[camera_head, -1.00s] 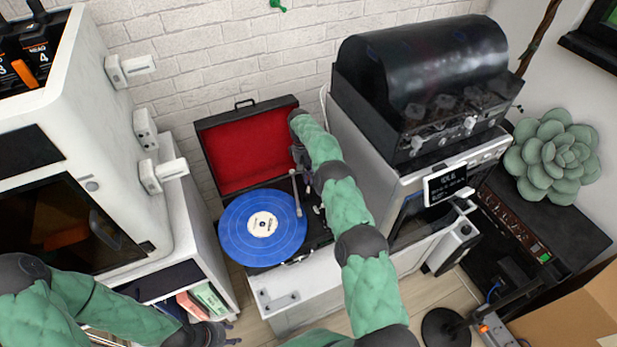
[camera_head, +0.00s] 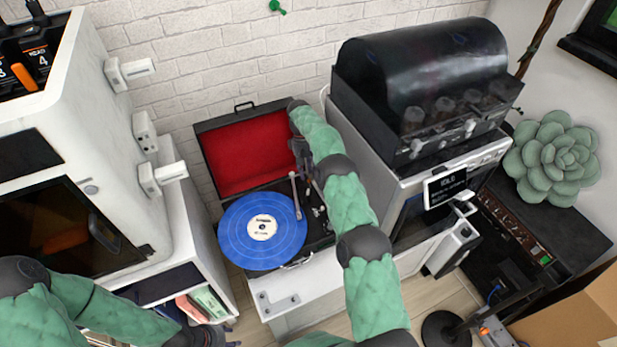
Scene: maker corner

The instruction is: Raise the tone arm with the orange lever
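An open suitcase record player with a red-lined lid (camera_head: 243,155) stands on a white cabinet, a blue record (camera_head: 262,231) on its platter. The tone arm (camera_head: 296,198) runs along the record's right side, its head end near the record's edge; I cannot tell whether it is raised. The orange lever cannot be made out. My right gripper (camera_head: 308,172) is over the player's back right corner, close to the tone arm's rear end; its finger opening is too small to tell. My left gripper (camera_head: 215,339) is low at the bottom left, away from the player, partly cut off.
A large white machine (camera_head: 80,120) stands left of the player. A white machine with a dark domed cover (camera_head: 425,75) stands close on the right. A succulent (camera_head: 553,158) sits at far right.

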